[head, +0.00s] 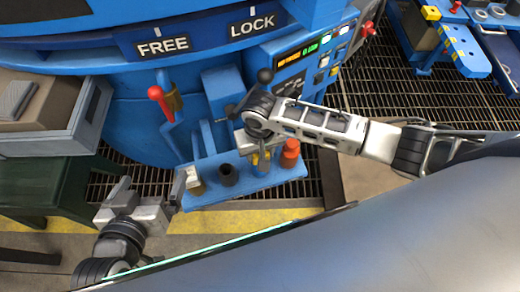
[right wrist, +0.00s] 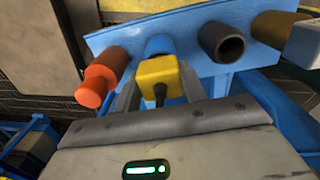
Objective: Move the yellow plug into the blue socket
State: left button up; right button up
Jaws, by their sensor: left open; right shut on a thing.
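The yellow plug (right wrist: 159,80) is between the two fingers of my right gripper (right wrist: 158,72), which is shut on it. Directly behind the plug, in line with it, is the blue socket (right wrist: 159,44); I cannot tell how far the plug sits in it. In the head view the yellow plug (head: 262,161) shows at the blue socket panel (head: 240,190), under my right gripper (head: 260,147). My left gripper (head: 150,197) is open and empty, left of the panel.
On the panel, an orange plug (right wrist: 100,78) is beside the blue socket, and an empty black socket (right wrist: 222,41) is on its other side. A white plug (head: 192,178) sits at the panel's left end. A red-handled lever (head: 158,97) stands behind, and a grey tray (head: 70,115) is at left.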

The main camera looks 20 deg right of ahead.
jog(key=shift+s+p, duration=0.1)
jog(key=shift+p, duration=0.25)
dwell(0.7)
jog(key=shift+p, duration=0.45)
jog(key=shift+f+b, duration=0.35)
jog(key=shift+f, duration=0.3)
jog(key=o, duration=0.7)
